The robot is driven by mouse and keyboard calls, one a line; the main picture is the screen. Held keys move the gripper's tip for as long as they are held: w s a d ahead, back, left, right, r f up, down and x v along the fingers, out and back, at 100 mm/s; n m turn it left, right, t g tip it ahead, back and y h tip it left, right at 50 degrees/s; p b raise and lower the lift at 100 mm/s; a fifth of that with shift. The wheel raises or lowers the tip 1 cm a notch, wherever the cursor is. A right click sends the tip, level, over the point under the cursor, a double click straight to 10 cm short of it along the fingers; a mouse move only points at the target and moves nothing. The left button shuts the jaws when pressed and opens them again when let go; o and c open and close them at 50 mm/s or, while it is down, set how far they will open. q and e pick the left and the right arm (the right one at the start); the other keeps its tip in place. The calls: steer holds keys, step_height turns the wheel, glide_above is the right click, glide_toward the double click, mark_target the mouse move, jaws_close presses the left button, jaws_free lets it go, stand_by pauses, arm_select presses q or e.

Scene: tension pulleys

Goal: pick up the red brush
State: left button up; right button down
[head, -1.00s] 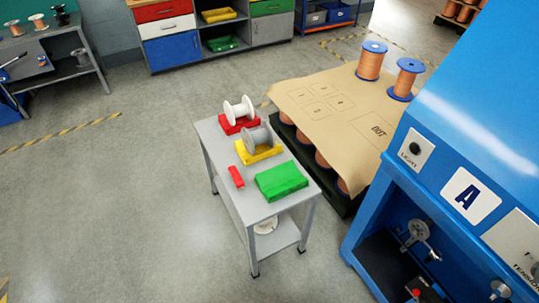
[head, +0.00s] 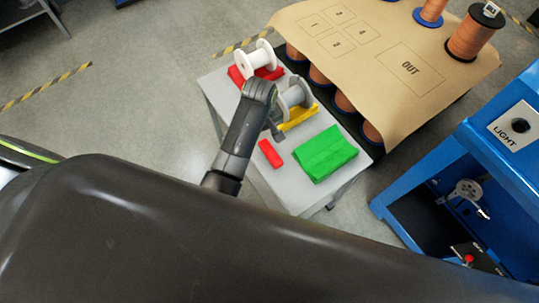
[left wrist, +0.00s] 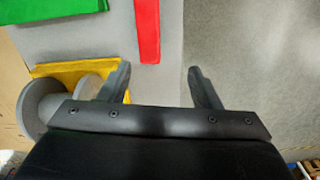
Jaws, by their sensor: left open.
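The red brush (head: 271,153) is a small red block lying on the grey table (head: 232,87), left of the green block (head: 325,153). My left gripper (head: 276,133) hangs over the table just behind the brush, close to the grey spool, partly hidden by its own wrist. In the left wrist view the brush (left wrist: 147,30) lies beyond the two fingertips, between their lines, and the open jaws (left wrist: 158,80) are empty. Whether the fingers touch the table cannot be told. My right gripper is not in view.
A grey spool (head: 295,95) on a yellow block (head: 298,117) stands close beside my left gripper. A white spool (head: 257,58) on a red block is behind it. A paper-covered bench (head: 375,105) is to the right, and a blue machine (head: 425,170) at far right.

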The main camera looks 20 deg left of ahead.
arm_select(q)
step_height(320, 180, up, 6)
steer(key=n, duration=0.1)
glide_above(270, 152)
steer(key=shift+n, duration=0.3)
steer(key=f+b, duration=0.1)
steer(key=f, duration=0.5)
steer(key=f+b, duration=0.2)
steer(key=f, duration=0.3)
steer(key=shift+w+a+f, duration=0.1)
steer(key=shift+a+f, duration=0.1)
steer(key=shift+f, duration=0.2)
steer(key=f, duration=0.4)
steer(key=shift+s+d+f, duration=0.2)
steer(key=shift+d+f, duration=0.05)
steer(key=shift+f, duration=0.5)
steer(key=c, duration=1.1)
steer(key=shift+o, duration=0.2)
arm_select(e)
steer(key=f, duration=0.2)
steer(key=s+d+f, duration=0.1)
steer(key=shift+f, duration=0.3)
arm_select(q)
steer(key=shift+r, duration=0.2)
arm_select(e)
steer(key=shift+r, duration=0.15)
